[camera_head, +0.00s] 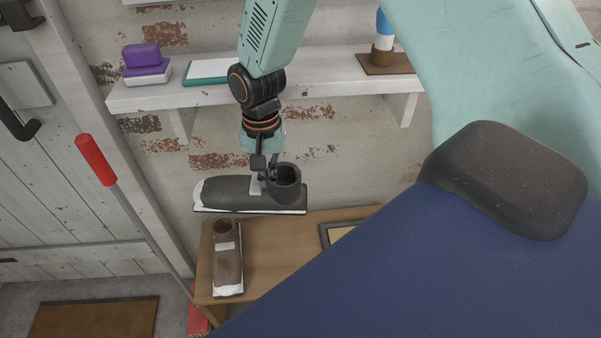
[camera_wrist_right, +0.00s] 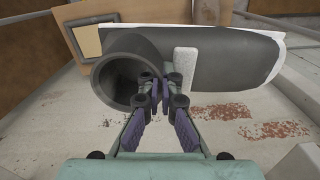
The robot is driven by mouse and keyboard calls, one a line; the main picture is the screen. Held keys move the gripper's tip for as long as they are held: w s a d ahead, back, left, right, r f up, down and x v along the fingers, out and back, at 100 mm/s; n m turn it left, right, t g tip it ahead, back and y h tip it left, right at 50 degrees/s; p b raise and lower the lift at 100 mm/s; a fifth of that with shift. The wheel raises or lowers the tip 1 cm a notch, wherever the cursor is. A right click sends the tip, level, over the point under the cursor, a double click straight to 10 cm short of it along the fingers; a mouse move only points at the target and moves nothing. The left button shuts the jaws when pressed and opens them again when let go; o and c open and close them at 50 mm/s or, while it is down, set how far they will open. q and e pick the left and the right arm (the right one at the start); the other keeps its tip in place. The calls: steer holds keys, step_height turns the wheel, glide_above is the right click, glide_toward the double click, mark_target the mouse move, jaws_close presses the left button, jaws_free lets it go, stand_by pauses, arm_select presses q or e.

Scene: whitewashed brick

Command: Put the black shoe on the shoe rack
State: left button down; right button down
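The black shoe (camera_head: 230,191), dark with a white sole and a round open collar, hangs level in the air in front of the brick wall, its toe to the left in the head view. My right gripper (camera_head: 266,170) is shut on the rim of its collar. In the right wrist view the shoe (camera_wrist_right: 225,58) fills the top and the fingertips (camera_wrist_right: 161,92) pinch the collar's edge. Below is a low wooden rack or bench (camera_head: 262,240) with a brown shoe (camera_head: 228,262) at its left end. My left gripper is not in view.
A white wall shelf (camera_head: 330,75) above holds purple boxes (camera_head: 146,66), a green-edged item (camera_head: 208,72) and a brown-based bottle (camera_head: 384,45). A red-handled pole (camera_head: 96,160) leans at left. A framed item (camera_head: 338,234) lies on the bench, right of bare wood.

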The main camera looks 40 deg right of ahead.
steer(key=f+m+b, duration=0.1)
steer(key=f, duration=0.2)
steer(key=f+m+b, duration=0.1)
steer(key=f, duration=0.2)
steer(key=a+f+m+b, duration=0.1)
steer(key=f+m, duration=0.1)
steer(key=shift+w+a+f, duration=0.1)
steer(key=shift+w+f, duration=0.05)
steer(key=shift+f, duration=0.25)
steer(key=f+m+b, duration=0.2)
steer(key=f+b, duration=0.1)
steer(key=f, duration=0.5)
steer(key=f+m+b, duration=0.3)
steer(key=f, duration=0.5)
steer(key=w+d+f+m+b, duration=0.1)
steer(key=f+m+b, duration=0.2)
steer(key=f, duration=0.5)
steer(key=shift+r, duration=0.1)
steer(key=shift+s, duration=0.1)
